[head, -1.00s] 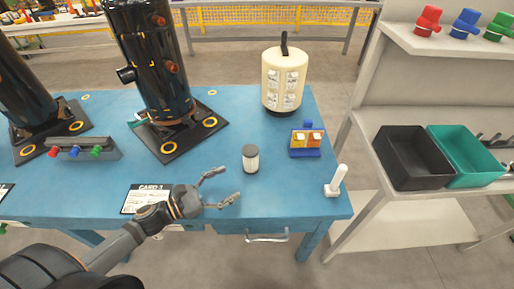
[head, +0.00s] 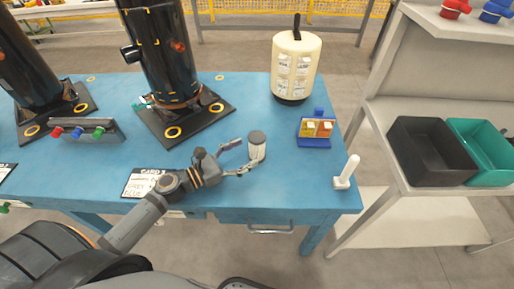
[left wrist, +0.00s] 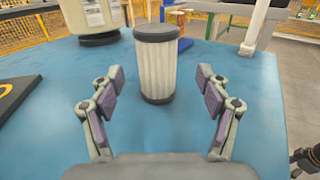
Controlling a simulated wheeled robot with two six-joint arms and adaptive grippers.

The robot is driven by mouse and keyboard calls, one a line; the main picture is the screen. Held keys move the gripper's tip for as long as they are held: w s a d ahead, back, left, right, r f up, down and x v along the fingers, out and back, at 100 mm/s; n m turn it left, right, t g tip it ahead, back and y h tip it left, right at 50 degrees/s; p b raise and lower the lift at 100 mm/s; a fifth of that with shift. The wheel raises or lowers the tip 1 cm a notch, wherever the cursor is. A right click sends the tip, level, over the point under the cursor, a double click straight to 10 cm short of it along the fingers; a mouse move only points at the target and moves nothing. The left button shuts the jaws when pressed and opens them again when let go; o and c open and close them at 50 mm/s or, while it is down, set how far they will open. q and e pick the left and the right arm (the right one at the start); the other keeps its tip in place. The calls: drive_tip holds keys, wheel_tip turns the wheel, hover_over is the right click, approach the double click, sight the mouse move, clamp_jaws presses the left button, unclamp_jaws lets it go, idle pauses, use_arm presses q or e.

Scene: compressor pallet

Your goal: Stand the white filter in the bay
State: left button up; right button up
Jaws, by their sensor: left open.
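The white filter (head: 257,150), a small pleated white cylinder with a dark grey cap, stands upright on the blue table. In the left wrist view the filter (left wrist: 157,75) stands centred, with a dark band at its base. My left gripper (head: 245,156) is open and empty, its fingers pointing at the filter from the left in the head view. In the left wrist view the open fingers (left wrist: 158,92) lie either side of the line to the filter, with a visible gap to each side. I cannot tell which place is the bay.
Black cylinders stand on pallets at the left, the nearer one (head: 162,60) behind the gripper. A cream tank (head: 296,65) stands behind the filter. A blue holder (head: 316,130) and a white upright handle (head: 346,173) are to the right. Bins (head: 430,155) sit on a shelf beyond.

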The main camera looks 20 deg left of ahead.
sight(257, 145)
use_arm(q)
drive_tip(key=x, duration=0.4)
drive_tip(key=shift+w+r+p, duration=0.2)
drive_tip(key=shift+w+p, duration=0.15)
drive_tip(key=shift+w+d+f, duration=0.1)
drive_tip(key=shift+w+d, duration=0.1)
drive_tip(key=shift+d, duration=0.05)
drive_tip(key=c, duration=1.3)
use_arm(e)
drive_tip(key=shift+s, duration=0.25)
